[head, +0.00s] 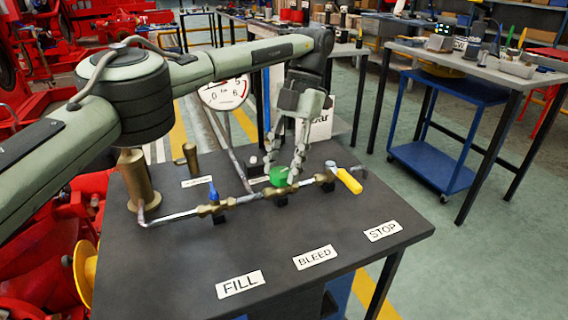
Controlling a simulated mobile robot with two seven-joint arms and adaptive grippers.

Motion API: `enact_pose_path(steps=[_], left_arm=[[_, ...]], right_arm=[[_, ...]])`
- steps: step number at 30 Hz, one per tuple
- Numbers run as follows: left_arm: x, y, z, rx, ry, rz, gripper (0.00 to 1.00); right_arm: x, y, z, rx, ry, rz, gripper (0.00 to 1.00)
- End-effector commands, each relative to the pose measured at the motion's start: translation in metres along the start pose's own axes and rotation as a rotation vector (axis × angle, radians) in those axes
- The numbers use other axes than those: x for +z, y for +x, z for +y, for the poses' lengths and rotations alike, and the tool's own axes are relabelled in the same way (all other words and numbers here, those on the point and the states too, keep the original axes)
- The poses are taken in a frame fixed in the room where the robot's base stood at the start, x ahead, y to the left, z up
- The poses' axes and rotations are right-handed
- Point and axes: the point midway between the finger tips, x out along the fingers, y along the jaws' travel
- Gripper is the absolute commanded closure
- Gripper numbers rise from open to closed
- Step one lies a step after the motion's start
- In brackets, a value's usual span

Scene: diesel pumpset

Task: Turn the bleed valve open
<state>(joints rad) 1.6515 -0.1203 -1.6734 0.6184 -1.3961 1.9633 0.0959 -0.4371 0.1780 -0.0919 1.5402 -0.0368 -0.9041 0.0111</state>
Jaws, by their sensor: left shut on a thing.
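A pipe line with several brass fittings runs across the dark table. The bleed valve (279,175) appears to be the green round knob in the middle of the line, behind the BLEED label (315,257). My left gripper (283,167) reaches down from above, its fingers on either side of the green knob and shut on it. The fingers hide part of the knob. A blue-handled valve (213,192) sits to the left on the pipe. A yellow-handled valve (349,181) sits to the right. My right gripper is not in view.
The dark table (180,265) also carries a FILL label (240,284), a STOP label (383,231) and a brass cylinder (137,180). A round gauge (224,93) stands behind the pipe. The front of the table is clear. A blue cart (430,165) stands beyond, at right.

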Motion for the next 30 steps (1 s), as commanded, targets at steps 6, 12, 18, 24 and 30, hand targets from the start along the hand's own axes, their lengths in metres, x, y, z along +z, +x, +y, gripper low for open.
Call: enact_pose_path(steps=[6,12,18,24,30], left_arm=[[0.0002,-0.0005,0.0009,-0.031,-0.074,-0.002,0.91],[0.0002,-0.0005,0.0012,-0.041,-0.101,-0.002,0.91],[0.0002,-0.0006,0.0013,-0.043,-0.105,-0.003,0.91],[0.0003,-0.0007,0.0013,-0.042,-0.104,-0.003,0.61],[0.0001,-0.0004,0.0013,-0.042,-0.104,-0.002,0.41]], right_arm=[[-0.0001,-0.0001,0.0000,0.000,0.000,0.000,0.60],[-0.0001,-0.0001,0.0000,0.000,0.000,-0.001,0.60],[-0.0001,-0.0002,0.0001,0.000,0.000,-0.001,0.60],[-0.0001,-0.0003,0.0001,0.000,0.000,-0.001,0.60],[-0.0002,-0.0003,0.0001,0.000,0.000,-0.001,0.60]])
